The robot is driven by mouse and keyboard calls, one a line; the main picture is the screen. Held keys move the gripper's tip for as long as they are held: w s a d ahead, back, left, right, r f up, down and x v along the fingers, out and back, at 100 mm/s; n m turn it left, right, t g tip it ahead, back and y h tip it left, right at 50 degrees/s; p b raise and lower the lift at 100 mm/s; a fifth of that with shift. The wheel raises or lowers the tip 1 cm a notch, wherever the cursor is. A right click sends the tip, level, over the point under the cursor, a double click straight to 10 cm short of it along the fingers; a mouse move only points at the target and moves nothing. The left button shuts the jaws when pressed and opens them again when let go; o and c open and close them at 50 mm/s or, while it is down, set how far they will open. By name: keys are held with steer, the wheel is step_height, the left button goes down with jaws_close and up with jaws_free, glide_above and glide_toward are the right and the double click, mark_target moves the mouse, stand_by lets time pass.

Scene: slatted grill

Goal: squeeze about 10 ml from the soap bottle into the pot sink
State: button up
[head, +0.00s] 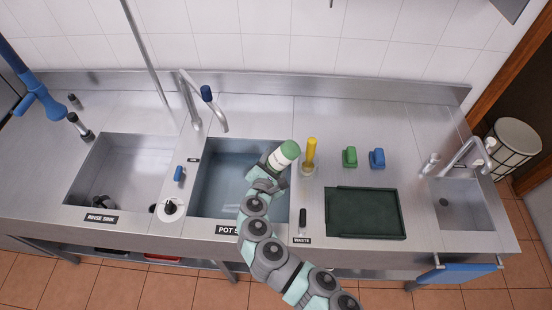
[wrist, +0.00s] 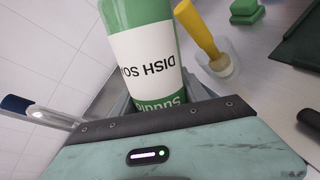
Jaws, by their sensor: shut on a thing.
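The soap bottle (head: 284,154) is green and white, held tilted over the right side of the pot sink (head: 215,170), its green end up and to the right. In the wrist view the bottle (wrist: 148,50) shows a white label with upside-down lettering reading "DISH SO". My gripper (head: 269,172) is shut on the bottle. The pot sink appears to hold bluish water. The bottle's nozzle is not visible, and I see no soap stream in either view.
A faucet (head: 204,98) stands behind the pot sink. A yellow-handled brush (head: 310,152) stands in a holder just right of the bottle. Green (head: 349,157) and blue (head: 377,158) scrubbers and a dark green tray (head: 365,213) lie further right. The rinse sink (head: 117,165) is left.

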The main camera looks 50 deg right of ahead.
step_height(320, 180, down, 6)
steer(key=b, duration=0.4)
stand_by(0.6)
steer(key=shift+o, duration=1.4)
steer(key=shift+r, duration=0.1)
jaws_close()
